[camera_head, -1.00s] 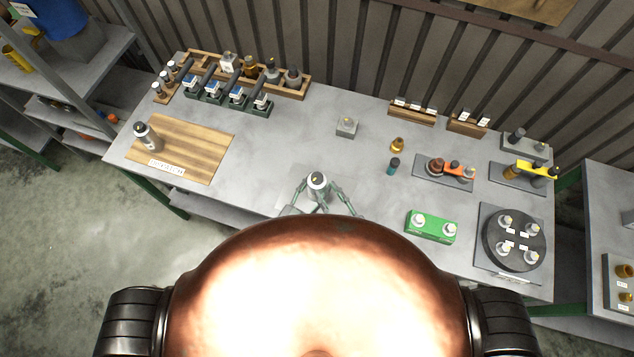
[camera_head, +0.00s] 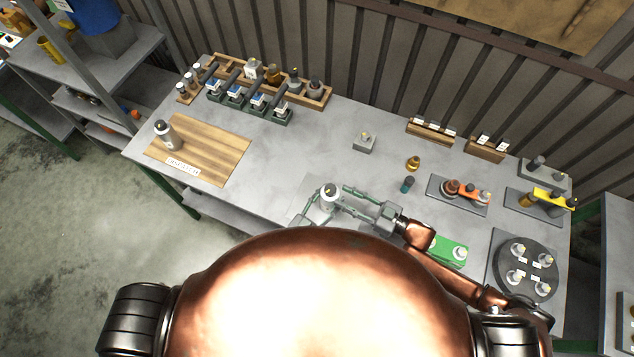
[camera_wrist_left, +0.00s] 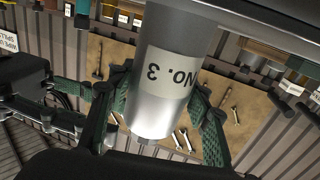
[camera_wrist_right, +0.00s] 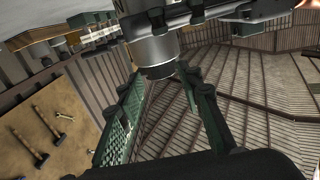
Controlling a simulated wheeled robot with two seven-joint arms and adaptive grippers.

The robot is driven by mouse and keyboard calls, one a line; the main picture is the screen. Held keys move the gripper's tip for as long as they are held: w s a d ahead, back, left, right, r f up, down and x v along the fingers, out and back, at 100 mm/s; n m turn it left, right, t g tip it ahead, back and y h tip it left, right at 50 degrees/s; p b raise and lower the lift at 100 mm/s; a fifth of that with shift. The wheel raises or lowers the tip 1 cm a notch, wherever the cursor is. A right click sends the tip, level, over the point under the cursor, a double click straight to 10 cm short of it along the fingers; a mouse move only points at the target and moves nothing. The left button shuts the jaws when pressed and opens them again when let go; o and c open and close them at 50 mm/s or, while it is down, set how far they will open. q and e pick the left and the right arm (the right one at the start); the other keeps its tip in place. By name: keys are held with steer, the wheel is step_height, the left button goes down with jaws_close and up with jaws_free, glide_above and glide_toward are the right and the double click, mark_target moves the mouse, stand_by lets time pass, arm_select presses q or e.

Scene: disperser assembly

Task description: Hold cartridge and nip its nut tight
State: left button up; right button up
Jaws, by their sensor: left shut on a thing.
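The cartridge (camera_head: 329,197) is a silver cylinder with a white band, upright above the front middle of the table. In the left wrist view the cartridge (camera_wrist_left: 168,75) shows the label "NO. 3". My left gripper (camera_wrist_left: 160,90) is shut on it, one green finger at each side. My right gripper (camera_head: 345,199) reaches in from the right, its fingers spread on either side of the cartridge's upper part. In the right wrist view its fingers (camera_wrist_right: 160,80) stand apart, with the cartridge end (camera_wrist_right: 155,50) at the tips. Contact there and the nut are unclear.
A green block (camera_head: 449,251) lies close under my right arm. A round dark carousel (camera_head: 527,268) stands at the right. A small grey block (camera_head: 364,142) is behind the cartridge. A wooden board (camera_head: 215,150) with another bottle (camera_head: 166,134) is at the left.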

mark_target(325, 187)
steer(key=x, duration=1.1)
steer(key=shift+c, duration=0.6)
jaws_close()
